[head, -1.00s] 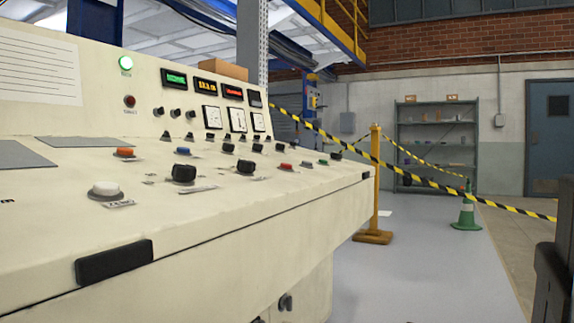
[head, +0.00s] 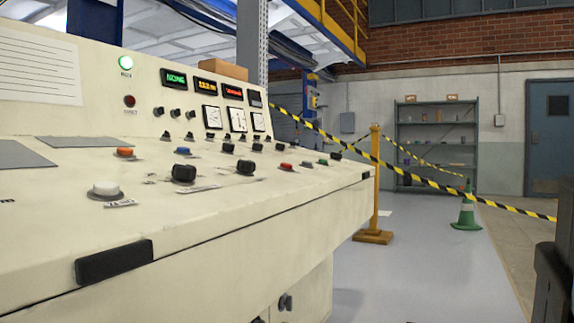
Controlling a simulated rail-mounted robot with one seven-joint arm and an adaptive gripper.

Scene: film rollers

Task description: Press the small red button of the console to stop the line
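The cream console (head: 200,235) fills the left half of the head view, with a sloping desk and an upright panel. An orange-red button (head: 124,153) is farther left, and a dark red round lamp or button (head: 130,101) is on the upright panel.
A large white button (head: 105,189) and a black handle (head: 114,263) are at the near side. A green lamp (head: 125,63) is lit. A yellow post (head: 375,190) with striped tape and a green cone (head: 467,208) stand right of the console. Grey floor (head: 425,260) lies clear between.

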